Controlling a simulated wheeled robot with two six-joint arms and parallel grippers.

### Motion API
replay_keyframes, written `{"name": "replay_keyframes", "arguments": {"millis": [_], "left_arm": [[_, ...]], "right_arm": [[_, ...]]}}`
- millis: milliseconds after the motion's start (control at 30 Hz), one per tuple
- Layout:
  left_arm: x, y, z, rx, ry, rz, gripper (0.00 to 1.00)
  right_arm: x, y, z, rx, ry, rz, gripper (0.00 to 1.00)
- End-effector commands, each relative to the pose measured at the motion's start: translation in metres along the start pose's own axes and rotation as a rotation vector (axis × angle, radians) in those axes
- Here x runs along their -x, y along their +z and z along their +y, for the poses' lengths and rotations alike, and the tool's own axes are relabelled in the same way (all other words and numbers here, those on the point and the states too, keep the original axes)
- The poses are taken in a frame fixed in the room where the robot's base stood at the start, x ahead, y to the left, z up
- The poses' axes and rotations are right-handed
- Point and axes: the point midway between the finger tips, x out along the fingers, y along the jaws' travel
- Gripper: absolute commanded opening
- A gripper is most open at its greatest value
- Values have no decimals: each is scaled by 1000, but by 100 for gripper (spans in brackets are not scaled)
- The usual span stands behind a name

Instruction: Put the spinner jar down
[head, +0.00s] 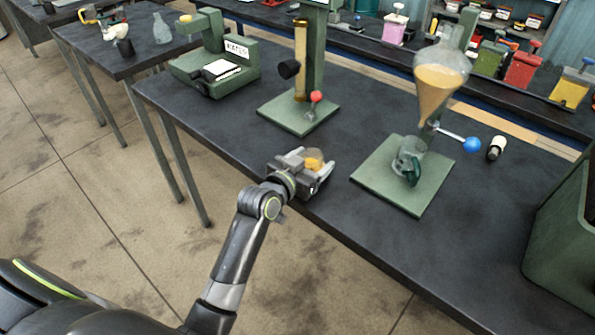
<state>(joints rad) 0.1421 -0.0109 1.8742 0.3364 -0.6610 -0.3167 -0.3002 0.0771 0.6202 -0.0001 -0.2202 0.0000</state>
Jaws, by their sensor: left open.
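My right gripper is not in view.
A separating funnel of amber oil (437,88) hangs over a glass mug (409,160) on a green base (362,177). A green device (216,72) is at the table's far left. A green bin (563,238) is at right.

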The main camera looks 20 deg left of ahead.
Motion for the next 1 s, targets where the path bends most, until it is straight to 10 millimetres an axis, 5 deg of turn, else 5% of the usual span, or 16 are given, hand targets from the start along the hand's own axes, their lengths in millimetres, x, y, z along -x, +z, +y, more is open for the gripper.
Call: {"name": "replay_keyframes", "arguments": {"millis": [600, 1000], "left_arm": [[102, 2, 0, -1, -1, -2, 68], [116, 1, 0, -1, 0, -1, 68]], "right_arm": [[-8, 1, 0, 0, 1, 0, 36], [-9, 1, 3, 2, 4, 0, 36]]}}
